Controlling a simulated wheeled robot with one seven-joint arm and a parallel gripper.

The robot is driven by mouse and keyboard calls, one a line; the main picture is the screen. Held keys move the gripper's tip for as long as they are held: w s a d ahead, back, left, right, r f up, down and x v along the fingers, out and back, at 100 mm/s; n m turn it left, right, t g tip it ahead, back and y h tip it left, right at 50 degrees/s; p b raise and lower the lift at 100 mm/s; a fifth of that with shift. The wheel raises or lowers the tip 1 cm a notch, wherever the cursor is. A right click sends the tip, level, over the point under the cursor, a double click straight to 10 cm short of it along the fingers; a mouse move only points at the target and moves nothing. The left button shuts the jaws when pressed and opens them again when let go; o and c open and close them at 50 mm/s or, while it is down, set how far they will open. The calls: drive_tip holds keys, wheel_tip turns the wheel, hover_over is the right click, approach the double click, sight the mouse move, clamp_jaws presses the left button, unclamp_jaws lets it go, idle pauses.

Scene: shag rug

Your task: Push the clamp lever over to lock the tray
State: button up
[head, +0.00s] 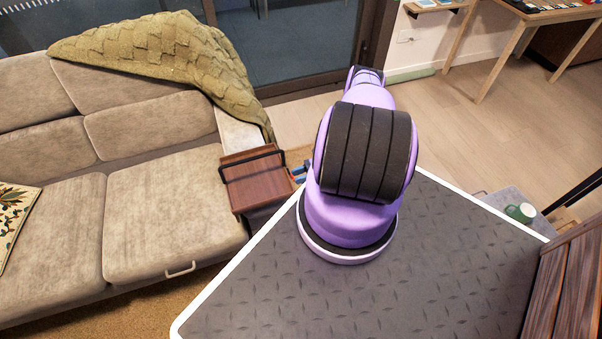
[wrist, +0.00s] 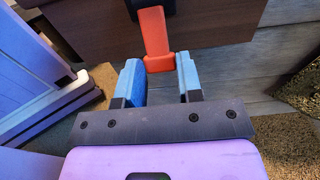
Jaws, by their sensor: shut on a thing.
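The clamp lever (wrist: 154,30) is an orange-red bar in the wrist view. It comes down from a dark mount, and its lower end lies between the blue fingertips. My gripper (wrist: 159,66) is shut on this lower end. The brown wooden tray (head: 252,187), with a black rail, sits by the sofa's arm in the head view. A dark brown wood surface (wrist: 217,28), probably the tray, fills the top of the wrist view behind the lever. In the head view my gripper (head: 300,173) shows only as small blue parts at the tray's right edge; the lever cannot be made out there.
A beige sofa (head: 165,215) with a green knitted throw (head: 165,45) stands on the left. Wooden floor (head: 450,130) lies open behind my arm. A green-and-white object (head: 520,212) rests on a grey surface at the right.

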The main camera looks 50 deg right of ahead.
drive_tip(key=shift+w+a+f+t+y, duration=0.3)
drive_tip(key=shift+t+y, duration=0.2)
drive_tip(key=shift+y, duration=0.2)
drive_tip(key=shift+a, duration=0.1)
drive_tip(key=o, duration=0.9)
drive_tip(key=shift+o, duration=0.2)
drive_tip(key=shift+s, duration=0.15)
